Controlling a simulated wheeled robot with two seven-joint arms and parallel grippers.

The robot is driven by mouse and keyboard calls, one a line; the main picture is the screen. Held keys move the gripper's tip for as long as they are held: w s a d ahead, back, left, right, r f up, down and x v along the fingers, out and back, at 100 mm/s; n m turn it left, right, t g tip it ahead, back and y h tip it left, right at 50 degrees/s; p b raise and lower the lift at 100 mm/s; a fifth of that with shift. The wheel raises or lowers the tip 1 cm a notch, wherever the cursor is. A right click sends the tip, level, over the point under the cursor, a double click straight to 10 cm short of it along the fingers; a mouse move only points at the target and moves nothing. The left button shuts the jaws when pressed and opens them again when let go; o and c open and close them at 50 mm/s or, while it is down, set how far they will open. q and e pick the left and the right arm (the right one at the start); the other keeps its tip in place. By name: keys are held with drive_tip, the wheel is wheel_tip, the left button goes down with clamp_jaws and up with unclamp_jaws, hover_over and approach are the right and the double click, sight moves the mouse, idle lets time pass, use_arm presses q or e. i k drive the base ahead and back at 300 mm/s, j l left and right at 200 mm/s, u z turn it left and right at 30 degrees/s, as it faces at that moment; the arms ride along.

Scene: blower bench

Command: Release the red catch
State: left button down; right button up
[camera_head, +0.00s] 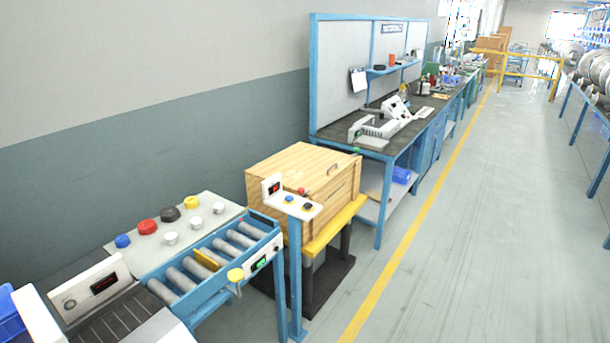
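Neither of my grippers is in view. A small red knob-like part (301,190) shows at the far edge of a white control panel (308,208), in front of a wooden crate (285,162). I cannot tell whether it sits on the panel or on the crate, or whether it is the catch. A larger red button (147,226) sits on the grey-white panel (203,209) at the left, beside blue, black and yellow ones.
A blue-framed roller conveyor (210,292) stands before the crate, and the control panel's blue post (295,270) rises beside it. A workbench (350,134) with white equipment runs along the wall. The grey floor (470,230) right of the yellow line is clear.

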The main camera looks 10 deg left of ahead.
sight(302, 192)
drive_tip(key=i+j, duration=0.15)
drive_tip(key=i, duration=0.35)
drive_tip(key=i+j, duration=0.15)
drive_tip(key=i, duration=0.4)
drive_tip(key=i+j, duration=0.15)
drive_tip(key=i, duration=0.35)
drive_tip(key=z, duration=0.05)
